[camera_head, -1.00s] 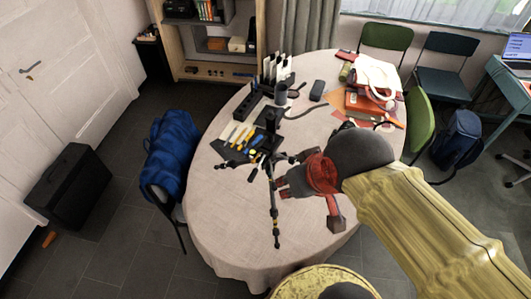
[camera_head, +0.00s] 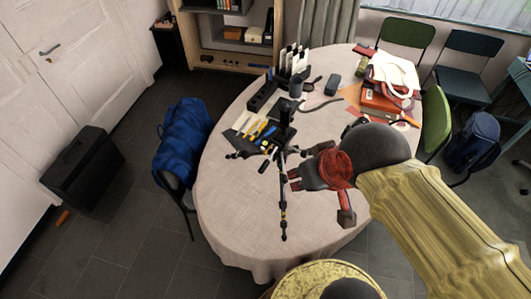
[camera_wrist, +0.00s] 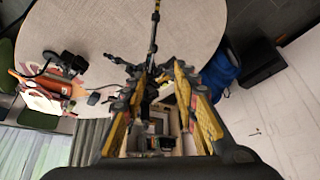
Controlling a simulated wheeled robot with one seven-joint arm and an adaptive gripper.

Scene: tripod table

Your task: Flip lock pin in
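A black tripod (camera_head: 283,212) with yellow bands lies spread on the round table, one leg pointing toward the front edge. Its hub is near the small tools at the table's middle. In the wrist view its leg (camera_wrist: 155,28) runs up from the hub, which is just beyond the fingertips and partly hidden by them. My gripper (camera_head: 292,181) is just right of the leg in the head view. In the wrist view my gripper (camera_wrist: 160,72) shows two yellow-and-black fingers apart, with nothing clearly held between them. The lock pin is too small to make out.
The round table (camera_head: 235,215) has a bare cloth at the front left.

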